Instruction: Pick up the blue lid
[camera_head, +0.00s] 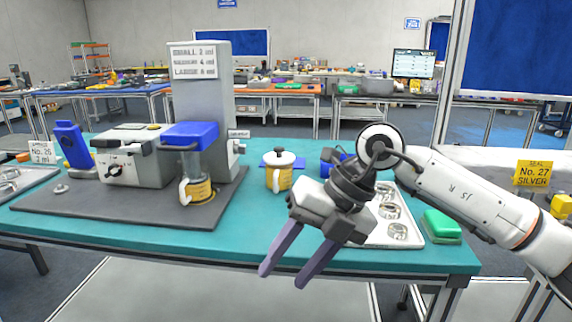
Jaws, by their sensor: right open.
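A blue lid-like block (190,135) sits high on the machine, over a clear container (193,165) with a yellow band and a white handle. Another blue piece (72,145) stands upright and tilted at the machine's left; I cannot tell which of these is the named lid. My right gripper (283,277) is open and empty, with its purple fingers pointing down in front of the table's front edge. It is well to the right of both blue pieces and apart from them. My left gripper is not in view.
The grey machine (203,95) stands on a dark mat on the teal table (270,225). A white tray (408,240) with metal rings and a green block (441,227) lie at the right.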

